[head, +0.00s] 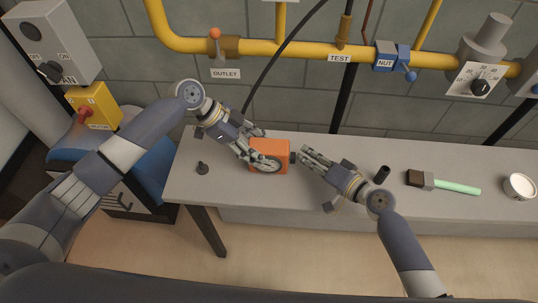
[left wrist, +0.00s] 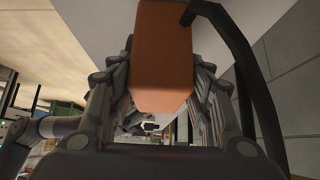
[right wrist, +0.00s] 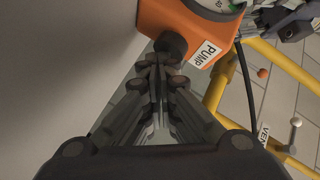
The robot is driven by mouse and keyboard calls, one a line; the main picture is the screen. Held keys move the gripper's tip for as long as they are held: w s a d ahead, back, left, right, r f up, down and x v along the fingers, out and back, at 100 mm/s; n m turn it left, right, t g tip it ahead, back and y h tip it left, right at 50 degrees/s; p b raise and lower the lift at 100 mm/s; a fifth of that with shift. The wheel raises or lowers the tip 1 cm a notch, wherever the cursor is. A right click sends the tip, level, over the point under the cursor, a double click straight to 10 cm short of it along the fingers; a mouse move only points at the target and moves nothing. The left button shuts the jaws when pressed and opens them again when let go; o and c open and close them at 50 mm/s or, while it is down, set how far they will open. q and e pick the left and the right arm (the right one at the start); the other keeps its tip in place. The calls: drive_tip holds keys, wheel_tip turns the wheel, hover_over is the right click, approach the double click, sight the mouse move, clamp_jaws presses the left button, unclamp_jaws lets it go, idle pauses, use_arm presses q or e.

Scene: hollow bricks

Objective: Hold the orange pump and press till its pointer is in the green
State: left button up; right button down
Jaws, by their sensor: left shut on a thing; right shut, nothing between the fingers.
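The orange pump (head: 269,145) is at the bench's back left, between the fingers of my left gripper (head: 262,150). It fills the middle of the left wrist view (left wrist: 160,55). My right gripper (head: 304,156) is shut and empty, its fingertips at the pump's right side. In the right wrist view the closed fingertips (right wrist: 160,68) are right at the pump's dark round knob (right wrist: 171,45); whether they touch cannot be told. A white PUMP label (right wrist: 205,53) and part of the gauge (right wrist: 217,6) show there. The gauge's pointer cannot be read.
The grey bench (head: 330,200) also bears a small dark knob (head: 202,168), a black cylinder (head: 382,174), a green-handled brush (head: 450,187) and a white tub (head: 519,186). Yellow pipes (head: 300,50) run along the wall behind. A black hose (head: 265,80) rises behind the pump.

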drive_tip(key=shift+s+a, duration=0.15)
drive_tip(key=shift+a, duration=0.6)
idle(0.4)
drive_tip(key=shift+d, duration=3.65)
